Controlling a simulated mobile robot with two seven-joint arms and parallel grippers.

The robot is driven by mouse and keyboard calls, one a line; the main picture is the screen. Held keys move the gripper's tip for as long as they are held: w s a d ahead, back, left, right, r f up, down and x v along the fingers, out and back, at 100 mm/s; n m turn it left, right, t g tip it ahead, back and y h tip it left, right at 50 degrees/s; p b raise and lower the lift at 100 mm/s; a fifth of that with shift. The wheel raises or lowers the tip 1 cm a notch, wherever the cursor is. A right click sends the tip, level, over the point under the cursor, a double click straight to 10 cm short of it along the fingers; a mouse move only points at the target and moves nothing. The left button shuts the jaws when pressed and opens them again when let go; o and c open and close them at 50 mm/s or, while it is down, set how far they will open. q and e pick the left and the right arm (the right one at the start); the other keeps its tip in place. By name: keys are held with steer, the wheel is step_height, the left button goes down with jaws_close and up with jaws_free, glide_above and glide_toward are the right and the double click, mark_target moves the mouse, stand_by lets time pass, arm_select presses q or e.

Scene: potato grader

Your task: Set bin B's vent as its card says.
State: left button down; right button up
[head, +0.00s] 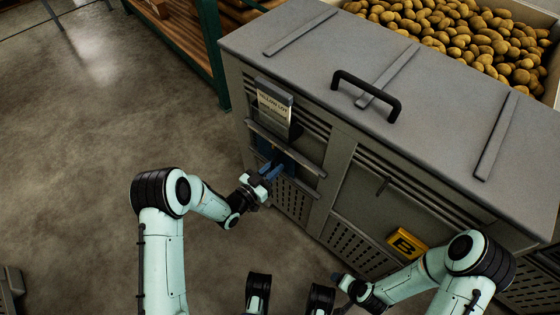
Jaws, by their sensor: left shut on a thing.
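The grey cabinet (440,120) has two vented front sections. The right section carries a yellow plate marked B (405,242), dark vent slots (430,199) and a small dark lever (383,187). On the left section hangs a pale card (273,106), its small print not readable here. A horizontal bar (300,163) runs below the card. My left gripper (271,170) is at the left section, just under the bar, shut on a blue part there whose shape is mostly hidden. My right gripper (340,278) is low in front of the right section; its jaws are too small to judge.
The cabinet's lid has a black handle (366,95) and raised strips. A crate of potatoes (470,35) is behind it. A green-framed rack (212,50) stands at the back left. The concrete floor (80,130) to the left is clear.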

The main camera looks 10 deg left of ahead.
mark_target(272, 153)
arm_select(q)
steer(key=shift+w+a+b, duration=0.35)
steer(key=shift+w+a, duration=0.2)
steer(key=shift+a, duration=0.4)
steer(key=shift+w+a+b, duration=0.35)
steer(key=shift+w+a, duration=0.15)
steer(key=shift+a, duration=0.4)
steer(key=shift+c, duration=2.4)
jaws_free()
steer(key=p+v, duration=0.4)
steer(key=v, duration=1.9)
